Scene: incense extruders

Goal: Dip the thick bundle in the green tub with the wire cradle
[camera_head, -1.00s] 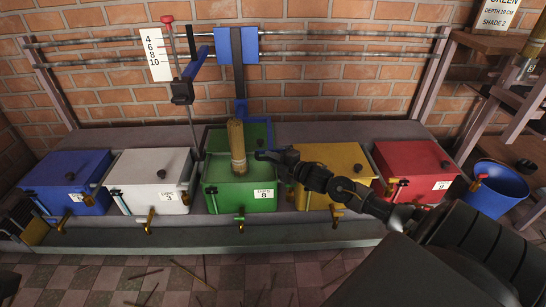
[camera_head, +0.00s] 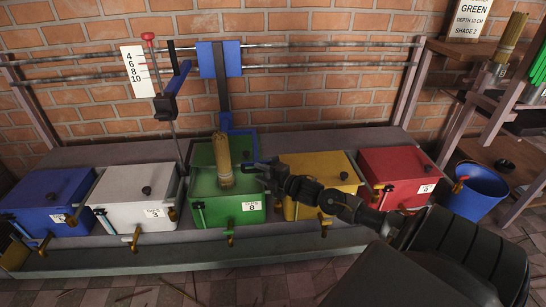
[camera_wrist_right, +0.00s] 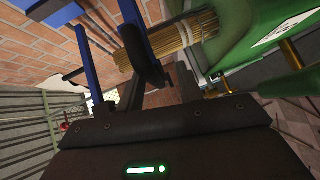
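The green tub (camera_head: 212,210), labelled 8, stands in the middle of the row. The thick bundle (camera_head: 221,152) of tan sticks stands in its top, slightly tilted, with its lower end at the tub's opening. In the right wrist view the bundle (camera_wrist_right: 185,38) shows close up, beyond the fingers, against the green tub (camera_wrist_right: 236,30). My right gripper (camera_head: 250,168) is just right of the bundle at the tub's top. A gap shows between its fingers, with nothing clearly held in it. I cannot make out the wire cradle. My left gripper is out of view.
Blue (camera_head: 40,205), white (camera_head: 120,195), yellow (camera_head: 310,168) and red (camera_head: 400,165) tubs share the ledge. A blue carriage (camera_head: 210,58) hangs from wall rails behind. A blue lever (camera_head: 172,92) and a depth scale (camera_head: 137,72) are at left. A blue bucket (camera_head: 475,200) stands at right.

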